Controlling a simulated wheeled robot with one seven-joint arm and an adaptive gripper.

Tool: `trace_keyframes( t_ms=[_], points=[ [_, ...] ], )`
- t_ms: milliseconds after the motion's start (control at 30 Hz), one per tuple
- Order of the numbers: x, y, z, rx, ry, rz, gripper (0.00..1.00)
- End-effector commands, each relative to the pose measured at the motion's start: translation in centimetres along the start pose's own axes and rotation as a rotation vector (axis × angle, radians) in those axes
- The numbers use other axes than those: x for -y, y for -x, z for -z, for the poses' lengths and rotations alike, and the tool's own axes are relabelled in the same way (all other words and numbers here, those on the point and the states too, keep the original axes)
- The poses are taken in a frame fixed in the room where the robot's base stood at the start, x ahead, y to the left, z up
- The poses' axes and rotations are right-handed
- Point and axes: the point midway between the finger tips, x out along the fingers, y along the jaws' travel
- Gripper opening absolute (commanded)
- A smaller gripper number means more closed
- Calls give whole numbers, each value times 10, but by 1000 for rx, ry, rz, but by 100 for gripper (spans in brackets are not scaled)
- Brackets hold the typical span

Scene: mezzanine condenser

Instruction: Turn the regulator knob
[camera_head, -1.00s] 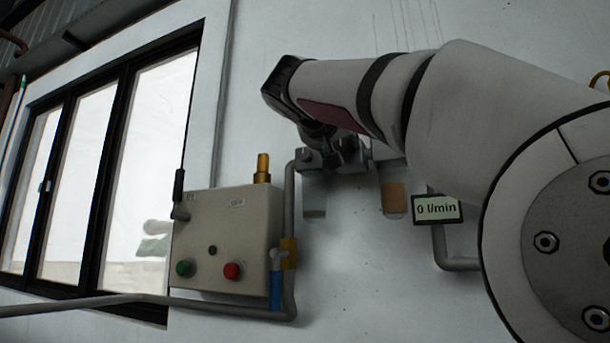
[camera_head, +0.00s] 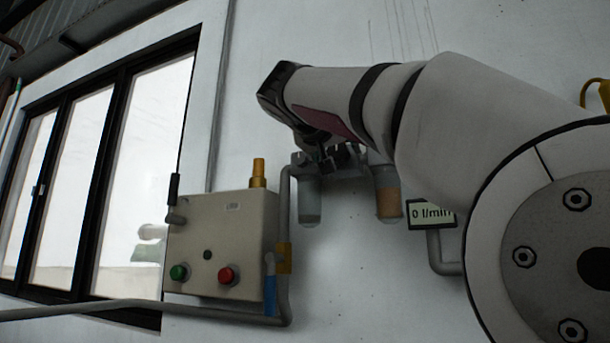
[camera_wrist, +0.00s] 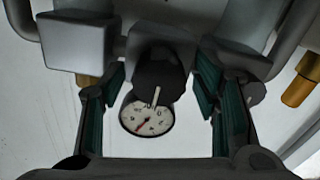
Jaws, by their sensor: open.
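The regulator knob (camera_wrist: 160,78) is a dark, round knob in the middle of the wrist view, with a pale pointer-like line at its lower edge. A white round pressure gauge (camera_wrist: 147,116) with a red needle shows just below it in that view. My gripper (camera_wrist: 161,88) is open, with one green-padded finger on each side of the knob. I see gaps between the pads and the knob; contact is not visible. In the head view my gripper (camera_head: 326,155) is up at the regulator unit above two bowls, and my wrist hides the knob there.
A filter bowl (camera_head: 310,203) and an amber bowl (camera_head: 388,197) hang below the unit. A "0 l/min" display (camera_head: 431,213) is at right. A control box (camera_head: 220,240) with green and red buttons, a pipe (camera_head: 284,225) and a blue-handled valve (camera_head: 270,290) are at left.

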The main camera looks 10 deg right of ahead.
Motion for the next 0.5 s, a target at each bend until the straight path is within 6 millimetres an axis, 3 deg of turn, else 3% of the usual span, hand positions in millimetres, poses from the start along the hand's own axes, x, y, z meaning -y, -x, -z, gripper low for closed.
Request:
trace_keyframes(
  t_ms=[267,500],
  points=[
    [0,15,1,-1,-2,4,56],
    [0,62,1,-2,0,4,56]
  ],
)
